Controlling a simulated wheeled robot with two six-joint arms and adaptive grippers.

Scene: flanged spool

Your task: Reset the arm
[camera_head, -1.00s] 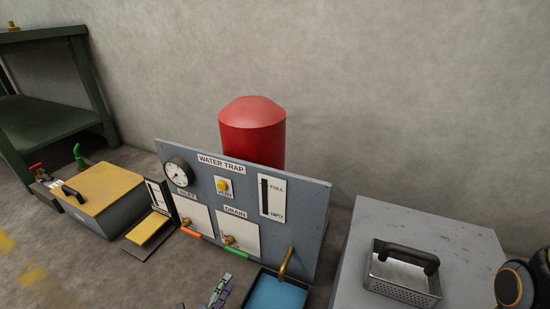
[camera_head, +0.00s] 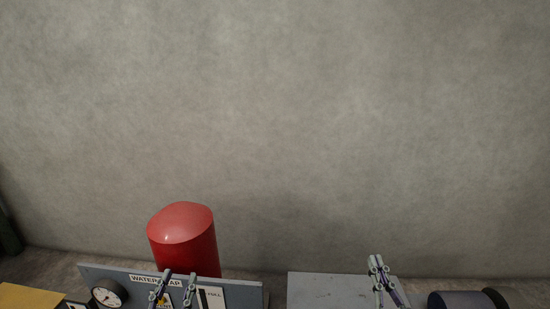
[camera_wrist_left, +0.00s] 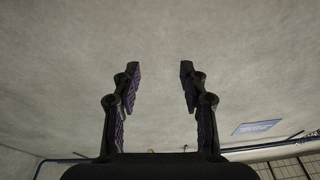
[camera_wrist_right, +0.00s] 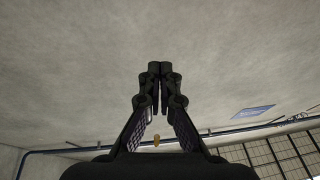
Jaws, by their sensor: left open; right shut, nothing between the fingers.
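My left gripper (camera_head: 178,277) stands upright at the bottom of the head view, in front of the water trap panel (camera_head: 238,296). Its fingers are apart with nothing between them, as the left wrist view (camera_wrist_left: 159,70) also shows. My right gripper (camera_head: 376,262) stands upright further right, in front of the grey box top (camera_head: 325,290). Its fingertips meet with nothing between them, which the right wrist view (camera_wrist_right: 153,68) confirms. Both wrist views show mostly bare wall or ceiling surface.
A red tank (camera_head: 184,240) stands behind the panel, which carries a round gauge (camera_head: 109,293). A yellow surface (camera_head: 28,296) is at the lower left. A dark cylindrical part (camera_head: 460,300) is at the lower right. The wall above is clear.

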